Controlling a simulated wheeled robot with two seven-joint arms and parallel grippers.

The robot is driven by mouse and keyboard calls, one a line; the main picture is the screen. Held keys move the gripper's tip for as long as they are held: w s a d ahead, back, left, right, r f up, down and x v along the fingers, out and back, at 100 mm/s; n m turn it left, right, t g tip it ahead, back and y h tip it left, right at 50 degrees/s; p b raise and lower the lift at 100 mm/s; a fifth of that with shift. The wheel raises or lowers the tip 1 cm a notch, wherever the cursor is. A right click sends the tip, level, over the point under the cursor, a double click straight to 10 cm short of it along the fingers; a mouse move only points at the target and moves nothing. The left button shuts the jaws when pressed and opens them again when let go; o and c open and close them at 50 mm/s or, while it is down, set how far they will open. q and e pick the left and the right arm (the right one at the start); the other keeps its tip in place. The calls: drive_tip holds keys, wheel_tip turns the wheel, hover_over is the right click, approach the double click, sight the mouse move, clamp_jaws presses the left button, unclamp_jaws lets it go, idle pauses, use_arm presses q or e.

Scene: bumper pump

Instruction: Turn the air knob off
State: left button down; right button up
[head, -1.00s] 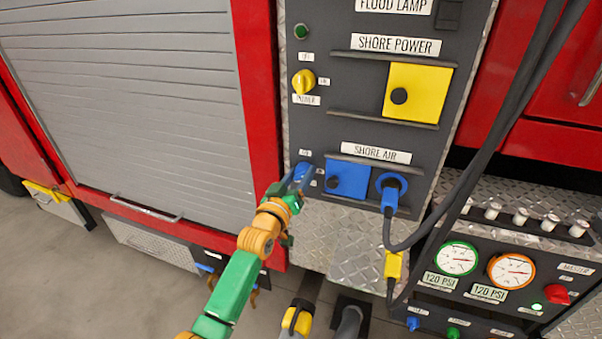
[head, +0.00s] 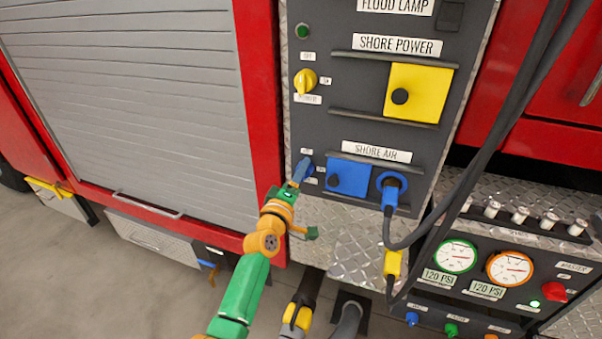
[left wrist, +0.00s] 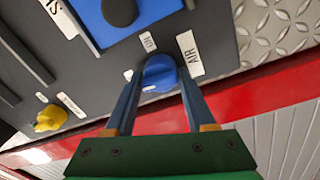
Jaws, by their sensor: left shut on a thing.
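The blue air knob (left wrist: 160,74) sits on the dark panel beside small white labels, one reading AIR (left wrist: 189,53). My left gripper (left wrist: 158,80) is shut on the knob, with one finger on each side of it. In the head view my left gripper (head: 301,174) reaches up to the knob from below, left of the blue shore air cover (head: 349,177). There the fingers mostly hide the knob, and its exact pointing is hard to tell. My right gripper is not in view.
A yellow power knob (head: 305,82) and yellow cover (head: 417,92) are higher on the panel. A blue plug (head: 390,193) with a dark cable hangs to the right. Pressure gauges (head: 456,256) are at lower right. A grey roller shutter (head: 125,90) is left.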

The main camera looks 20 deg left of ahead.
use_arm(q)
drive_tip(key=shift+f+n, duration=0.35)
drive_tip(key=shift+n, duration=0.25)
drive_tip(key=c, duration=0.6)
unclamp_jaws()
drive_tip(key=shift+o, duration=1.4)
drive_tip(key=shift+r, duration=0.1)
drive_tip(key=s, duration=0.7)
drive_tip(key=shift+s+a+f+p, duration=0.15)
drive_tip(key=shift+f+p, duration=0.05)
drive_tip(key=shift+p, duration=0.2)
